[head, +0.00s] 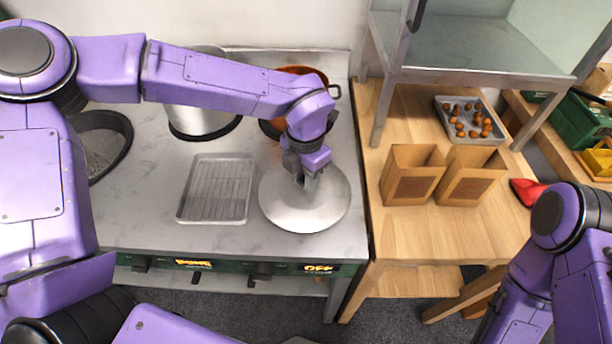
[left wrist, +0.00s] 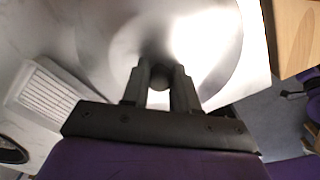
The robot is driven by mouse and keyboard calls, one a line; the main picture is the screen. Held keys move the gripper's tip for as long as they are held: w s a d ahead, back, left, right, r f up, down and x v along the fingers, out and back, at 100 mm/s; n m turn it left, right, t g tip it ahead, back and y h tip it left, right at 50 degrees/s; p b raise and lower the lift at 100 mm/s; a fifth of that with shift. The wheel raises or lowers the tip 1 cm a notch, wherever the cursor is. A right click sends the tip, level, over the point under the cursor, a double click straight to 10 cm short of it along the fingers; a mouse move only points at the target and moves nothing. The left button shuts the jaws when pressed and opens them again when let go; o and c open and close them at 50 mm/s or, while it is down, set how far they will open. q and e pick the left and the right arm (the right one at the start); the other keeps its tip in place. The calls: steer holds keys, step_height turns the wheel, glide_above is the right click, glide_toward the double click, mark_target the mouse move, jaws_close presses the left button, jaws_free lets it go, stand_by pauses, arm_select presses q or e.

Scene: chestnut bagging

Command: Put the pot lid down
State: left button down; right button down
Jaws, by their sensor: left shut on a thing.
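The pot lid (head: 322,213) is a round silver metal disc at the right front of the stove top in the head view. My left gripper (head: 307,183) is above its centre and shut on the lid's knob. In the left wrist view the fingers (left wrist: 160,80) close around the dark round knob, with the shiny lid (left wrist: 115,50) beneath. The lid is at or just above the stove surface; I cannot tell whether it touches. My right arm shows at the right edge of the head view, but its gripper is out of view.
A wire-rack tray (head: 216,188) lies left of the lid. An orange pot (head: 270,128) and a tall silver pot (head: 200,118) stand behind. Right of the stove (head: 130,215), a wooden table (head: 400,235) holds two paper bags (head: 412,175) and a tray of chestnuts (head: 466,138).

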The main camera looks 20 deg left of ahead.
arm_select(q)
steer(key=shift+f, duration=0.3)
steer(key=c, duration=0.9)
jaws_free()
steer(key=shift+o, duration=0.2)
step_height(320, 180, up, 12)
steer(key=shift+r, duration=0.1)
